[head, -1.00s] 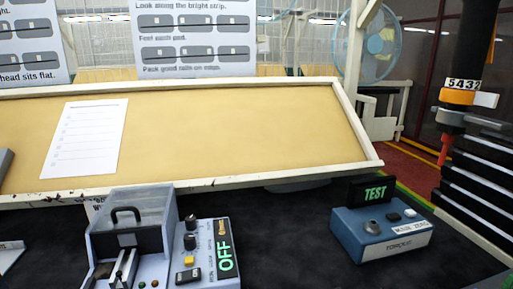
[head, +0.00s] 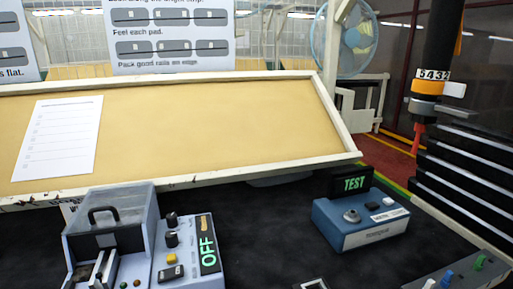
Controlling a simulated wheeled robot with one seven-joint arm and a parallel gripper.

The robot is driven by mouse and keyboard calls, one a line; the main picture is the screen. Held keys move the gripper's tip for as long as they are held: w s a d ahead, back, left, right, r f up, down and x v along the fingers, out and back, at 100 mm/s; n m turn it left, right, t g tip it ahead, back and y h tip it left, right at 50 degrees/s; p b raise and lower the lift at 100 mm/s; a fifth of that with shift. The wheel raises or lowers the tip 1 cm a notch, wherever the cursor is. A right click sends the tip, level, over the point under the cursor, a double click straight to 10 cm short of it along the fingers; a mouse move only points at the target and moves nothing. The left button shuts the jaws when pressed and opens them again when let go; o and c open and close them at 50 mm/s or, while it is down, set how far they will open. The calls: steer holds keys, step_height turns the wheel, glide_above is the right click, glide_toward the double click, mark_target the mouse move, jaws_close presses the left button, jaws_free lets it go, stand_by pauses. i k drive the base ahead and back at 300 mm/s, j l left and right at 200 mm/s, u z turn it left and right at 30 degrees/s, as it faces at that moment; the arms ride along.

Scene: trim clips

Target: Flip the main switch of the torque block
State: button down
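The torque block (head: 345,236) is a blue box at the right of the dark bench, with a small dark display (head: 353,184) reading TEST in green on its back. On its top are a round grey knob (head: 352,216), a dark switch (head: 372,206) and a white button (head: 388,201). A white label (head: 390,215) lies in front of the switch and button; its small text is blurred now but read like MAIN ZERO earlier. Which way the main switch is set cannot be told. My gripper is not in view.
A grey device (head: 185,250) with a clear-lidded box and a green OFF display stands at left. A strip with coloured switches (head: 460,275) lies at lower right. A dark column with a red tip (head: 418,140) hangs at right. A slanted board (head: 200,125) stands behind. Bench between devices is mostly clear.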

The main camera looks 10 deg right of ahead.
mark_target(371, 205)
steer(key=k+l+u, duration=0.15)
steer(key=l+u, duration=0.15)
steer(key=u, duration=0.15)
steer(key=k+l+u, duration=0.2)
steer(key=u, duration=0.2)
steer(key=l, duration=0.1)
